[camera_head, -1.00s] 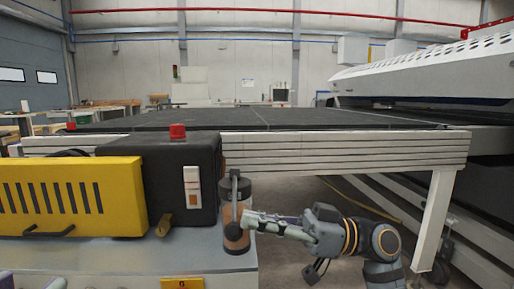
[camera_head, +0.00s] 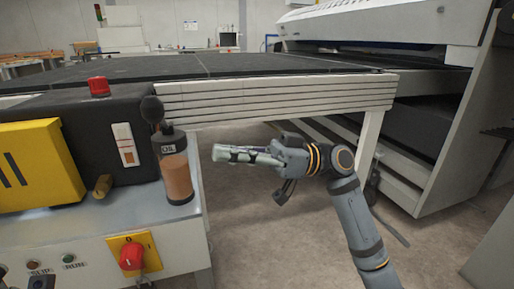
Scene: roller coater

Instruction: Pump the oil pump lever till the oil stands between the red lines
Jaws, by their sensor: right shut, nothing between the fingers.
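The oil pump is a dark bottle (camera_head: 170,150) marked OIL, with amber oil (camera_head: 178,178) in its lower part. It stands upright at the right end of the grey cabinet. Its lever ends in a black ball knob (camera_head: 152,109) above the bottle's top. A pale upright plate (camera_head: 125,145) with an orange-brown band low on it is on the black housing to the left. I cannot make out red lines on it or on the bottle. My right gripper (camera_head: 216,153) is shut and empty, pointing left, just right of the bottle and seemingly apart from it. My left gripper is not in view.
A red button (camera_head: 98,87) tops the black housing (camera_head: 85,130), and a yellow vented box (camera_head: 35,165) is left of it. A red rotary switch (camera_head: 131,257) is on the cabinet front. The white conveyor frame (camera_head: 280,98) runs behind my right gripper. Open floor lies right of the cabinet.

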